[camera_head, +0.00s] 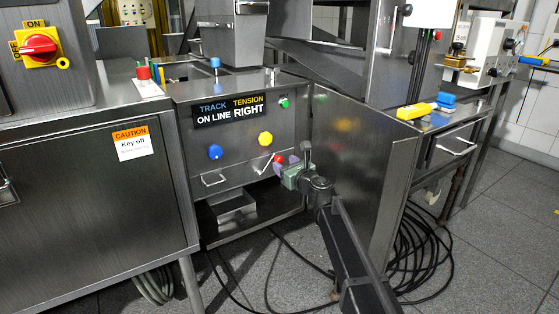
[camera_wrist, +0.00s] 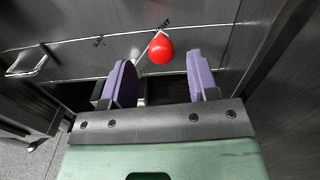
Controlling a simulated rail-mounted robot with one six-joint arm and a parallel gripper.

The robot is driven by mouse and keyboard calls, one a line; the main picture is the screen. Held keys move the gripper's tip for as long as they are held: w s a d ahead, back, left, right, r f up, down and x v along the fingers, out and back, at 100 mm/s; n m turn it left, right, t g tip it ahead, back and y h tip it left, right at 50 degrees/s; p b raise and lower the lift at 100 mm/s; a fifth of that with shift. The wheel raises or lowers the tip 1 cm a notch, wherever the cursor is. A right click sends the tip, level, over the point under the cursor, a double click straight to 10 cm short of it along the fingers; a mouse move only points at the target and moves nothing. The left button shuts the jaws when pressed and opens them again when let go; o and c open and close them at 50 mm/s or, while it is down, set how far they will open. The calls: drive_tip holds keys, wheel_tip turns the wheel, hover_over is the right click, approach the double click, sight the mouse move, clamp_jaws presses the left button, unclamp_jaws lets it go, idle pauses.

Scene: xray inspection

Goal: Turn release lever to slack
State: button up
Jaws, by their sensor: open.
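The release lever has a red ball knob (camera_head: 277,158) on a pale metal shaft, low on the front of the "TRACK TENSION" panel (camera_head: 188,135). In the wrist view, the red knob (camera_wrist: 160,50) lies ahead of and between my fingers. My gripper (camera_head: 284,165) is in front of the panel, close to the knob. In the wrist view, my gripper (camera_wrist: 163,82) has its two purple pads wide apart with nothing between them. I cannot tell which position the lever is in.
A blue knob (camera_head: 215,152), yellow knob (camera_head: 265,138) and green button (camera_head: 284,102) sit above the lever. An open metal door (camera_head: 355,165) stands close to my arm's right. Black cables (camera_head: 425,255) lie on the floor.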

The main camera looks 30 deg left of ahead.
sight(281, 161)
drive_tip(key=x, duration=0.4)
drive_tip(key=shift+w+a, duration=0.15)
clamp_jaws()
